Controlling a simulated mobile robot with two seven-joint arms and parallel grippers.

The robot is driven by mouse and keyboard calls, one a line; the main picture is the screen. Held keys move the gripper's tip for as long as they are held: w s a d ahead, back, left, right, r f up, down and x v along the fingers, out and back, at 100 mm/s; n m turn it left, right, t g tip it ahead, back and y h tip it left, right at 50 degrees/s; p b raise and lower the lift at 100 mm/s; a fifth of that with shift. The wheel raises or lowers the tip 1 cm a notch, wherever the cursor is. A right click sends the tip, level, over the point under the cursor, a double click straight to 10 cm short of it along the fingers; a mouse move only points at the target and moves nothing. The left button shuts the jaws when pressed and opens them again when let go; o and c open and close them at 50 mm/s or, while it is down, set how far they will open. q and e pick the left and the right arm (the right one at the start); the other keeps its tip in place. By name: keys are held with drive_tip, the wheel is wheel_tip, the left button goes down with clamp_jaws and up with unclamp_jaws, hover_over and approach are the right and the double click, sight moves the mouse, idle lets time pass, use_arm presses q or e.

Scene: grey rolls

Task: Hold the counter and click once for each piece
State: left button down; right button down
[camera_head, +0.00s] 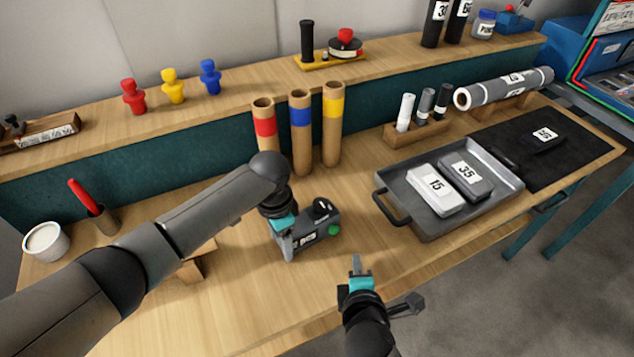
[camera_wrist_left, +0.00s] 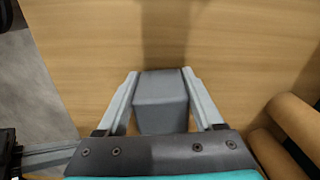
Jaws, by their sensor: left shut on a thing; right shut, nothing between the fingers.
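The counter (camera_head: 322,240) is a dark grey device with a small display, a black knob on top and a green button on its right side. My left gripper (camera_head: 285,241) is shut on its left end; the left wrist view shows the grey counter body (camera_wrist_left: 160,98) between both fingers. I cannot tell whether it touches the table. My right gripper (camera_head: 357,266) is shut and empty, in front and to the right of the counter, apart from it. A light grey piece marked 15 (camera_head: 435,200) and a darker one marked 35 (camera_head: 480,183) lie in the grey tray (camera_head: 408,222).
A black piece (camera_head: 541,140) lies on the dark mat (camera_head: 570,155). Banded tubes (camera_head: 300,140) stand behind the counter. A rack with several markers (camera_head: 420,130) and a grey roll (camera_head: 490,92) are at the back right. A white cup (camera_head: 45,245) is left.

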idle(0.4)
use_arm(q)
unclamp_jaws()
wheel_tip(320, 180, up, 12)
idle(0.7)
